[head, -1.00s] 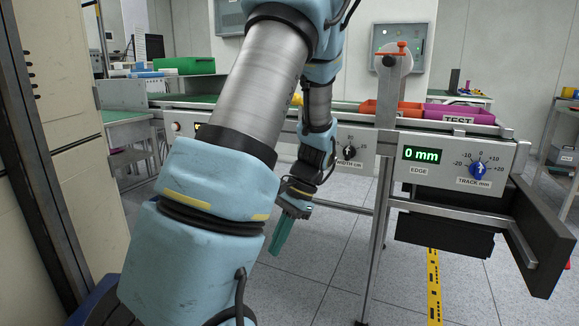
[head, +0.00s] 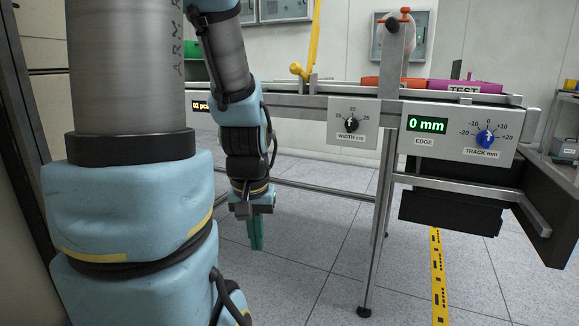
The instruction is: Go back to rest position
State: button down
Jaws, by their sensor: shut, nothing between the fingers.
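My gripper (head: 256,246) hangs in the head view left of centre, pointing down over the tiled floor. Its teal fingers are closed together with nothing between them. It is in front of the conveyor frame (head: 300,103) and apart from it. My arm fills the left side of the view and hides part of the conveyor's left end.
A yellow strip (head: 438,270) lies on the floor. Open floor lies between.

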notch_tip(320, 180, up, 32)
jog(key=p, duration=3.1)
jog(key=shift+r, duration=0.2)
